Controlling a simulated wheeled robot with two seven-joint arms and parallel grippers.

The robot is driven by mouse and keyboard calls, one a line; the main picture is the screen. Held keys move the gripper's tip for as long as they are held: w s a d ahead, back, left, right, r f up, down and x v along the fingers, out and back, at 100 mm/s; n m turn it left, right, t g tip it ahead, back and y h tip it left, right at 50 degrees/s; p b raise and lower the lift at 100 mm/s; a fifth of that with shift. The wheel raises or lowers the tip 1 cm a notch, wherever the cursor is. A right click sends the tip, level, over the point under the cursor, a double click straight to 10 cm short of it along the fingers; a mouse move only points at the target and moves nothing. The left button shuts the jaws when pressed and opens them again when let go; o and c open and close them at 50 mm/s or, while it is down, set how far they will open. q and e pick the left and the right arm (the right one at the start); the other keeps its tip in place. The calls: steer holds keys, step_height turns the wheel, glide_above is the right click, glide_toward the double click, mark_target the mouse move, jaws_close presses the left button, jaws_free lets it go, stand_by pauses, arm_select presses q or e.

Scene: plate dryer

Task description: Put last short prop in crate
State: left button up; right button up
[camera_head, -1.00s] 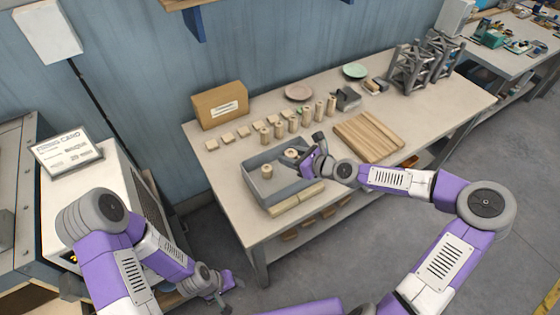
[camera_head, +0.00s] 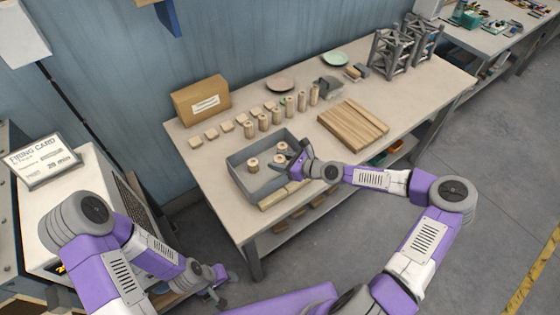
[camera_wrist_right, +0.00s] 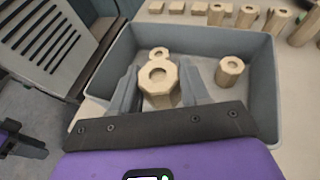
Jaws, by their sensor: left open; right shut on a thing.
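The grey crate (camera_head: 236,168) stands at the table's front left edge; its walls (camera_wrist_right: 262,95) also show in the right wrist view. My right gripper (camera_head: 284,158) is at the crate's right part, shut on a short wooden prop (camera_wrist_right: 160,82) with a round hole in its top. In the right wrist view, two other props stand in the crate: one (camera_wrist_right: 159,53) just beyond the held prop and one (camera_wrist_right: 230,70) apart to the right. Whether the held prop's base touches the crate floor is hidden. My left gripper (camera_head: 218,289) is open and empty, low at the left, away from the table.
Behind the crate stand several taller props (camera_head: 276,115) and flat wooden blocks (camera_head: 212,134). A cardboard box (camera_head: 201,102) is at the back left. A stack of wooden boards (camera_head: 353,124) lies to the right, grey lattice stands (camera_head: 391,55) beyond. Bare tabletop lies at the right.

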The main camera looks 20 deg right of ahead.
steer(key=shift+f, duration=0.55)
steer(key=o, duration=1.1)
steer(key=shift+r, duration=0.1)
